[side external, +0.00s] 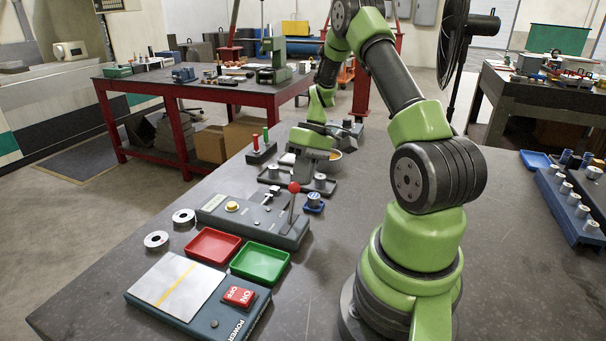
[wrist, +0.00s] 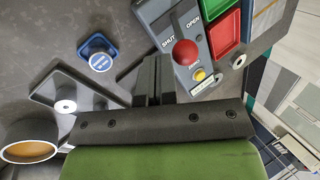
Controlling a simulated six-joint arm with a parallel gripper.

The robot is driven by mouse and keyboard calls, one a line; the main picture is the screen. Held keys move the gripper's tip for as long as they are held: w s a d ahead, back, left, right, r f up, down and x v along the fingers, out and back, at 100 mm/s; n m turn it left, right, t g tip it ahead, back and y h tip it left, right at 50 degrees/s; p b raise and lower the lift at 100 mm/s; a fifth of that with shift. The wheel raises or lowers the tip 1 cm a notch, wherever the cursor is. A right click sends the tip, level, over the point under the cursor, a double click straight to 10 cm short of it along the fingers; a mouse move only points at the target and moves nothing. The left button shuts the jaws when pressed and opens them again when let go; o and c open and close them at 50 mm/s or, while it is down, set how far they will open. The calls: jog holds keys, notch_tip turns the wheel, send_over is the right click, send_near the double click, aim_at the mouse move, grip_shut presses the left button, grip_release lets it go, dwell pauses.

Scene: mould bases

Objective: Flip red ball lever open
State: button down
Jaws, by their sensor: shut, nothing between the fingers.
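The red ball lever (side external: 294,187) stands up from the right part of a grey control box (side external: 245,217), its dark stem close to upright. In the wrist view the red ball (wrist: 186,52) covers part of the box face beside the printed words SHUT and OPEN.
A yellow button (side external: 232,206) sits on the box. Red (side external: 213,246) and green (side external: 260,262) trays lie in front of it. A blue-based knob (side external: 314,202) stands close right of the lever. A dark fixture plate (wrist: 75,92) and a round cup (wrist: 30,141) are nearby.

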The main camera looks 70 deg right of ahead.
aim_at(296, 183)
dwell(0.4)
jog(key=shift+a+r+h, duration=0.2)
jog(key=shift+a+h, duration=0.1)
jog(key=shift+a+r, duration=0.1)
jog(key=shift+a+r+h, duration=0.3)
jog(key=shift+a+h, duration=0.3)
jog(key=shift+h, duration=0.05)
jog(key=shift+a+r+h, duration=0.25)
jog(key=shift+a+h, duration=0.35)
jog(key=shift+h, duration=0.05)
jog(key=shift+a+r, duration=0.15)
jog(key=shift+a, duration=2.55)
